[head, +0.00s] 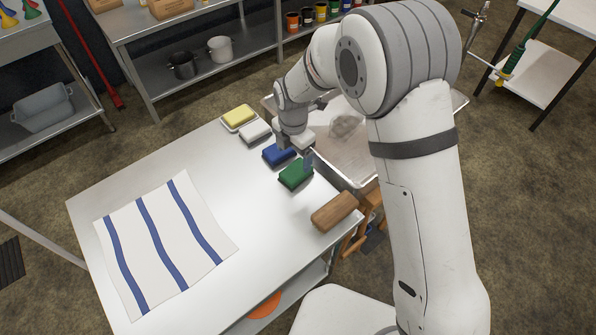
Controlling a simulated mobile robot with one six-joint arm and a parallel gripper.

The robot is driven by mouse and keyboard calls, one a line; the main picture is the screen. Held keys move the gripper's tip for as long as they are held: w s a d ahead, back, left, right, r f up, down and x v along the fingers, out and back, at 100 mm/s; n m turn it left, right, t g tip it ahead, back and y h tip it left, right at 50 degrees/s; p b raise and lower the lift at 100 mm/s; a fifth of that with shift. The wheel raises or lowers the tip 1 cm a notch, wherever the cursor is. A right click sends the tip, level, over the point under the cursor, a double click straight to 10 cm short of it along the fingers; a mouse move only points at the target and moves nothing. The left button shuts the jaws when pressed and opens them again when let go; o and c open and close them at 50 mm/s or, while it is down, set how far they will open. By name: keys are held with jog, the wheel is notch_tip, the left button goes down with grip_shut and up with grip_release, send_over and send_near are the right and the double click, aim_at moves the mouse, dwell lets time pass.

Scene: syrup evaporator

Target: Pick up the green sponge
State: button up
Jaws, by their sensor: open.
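The green sponge (295,175) lies on the white table (205,165) near its right edge, between a blue sponge (277,155) and a wooden block-like brush (334,211). My gripper (297,157) is open, just above and behind the green sponge, close to the blue one. One finger shows at the green sponge's upper right edge; I cannot tell whether it touches. The gripper hides part of the blue sponge.
A white sponge (255,131) and a yellow sponge (239,117) in a dish continue the row. A striped cloth (165,243) lies at the left. A metal pan (350,165) adjoins the table's right edge. The table's middle is clear.

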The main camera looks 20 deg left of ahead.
aim_at(296, 171)
jog(key=f, duration=0.2)
jog(key=f+p, duration=0.1)
jog(key=f, duration=0.2)
jog(key=f+p, duration=0.1)
jog(key=f, duration=0.2)
jog(key=shift+d, duration=0.3)
jog(key=shift+s, duration=0.1)
jog(key=c, duration=1.1)
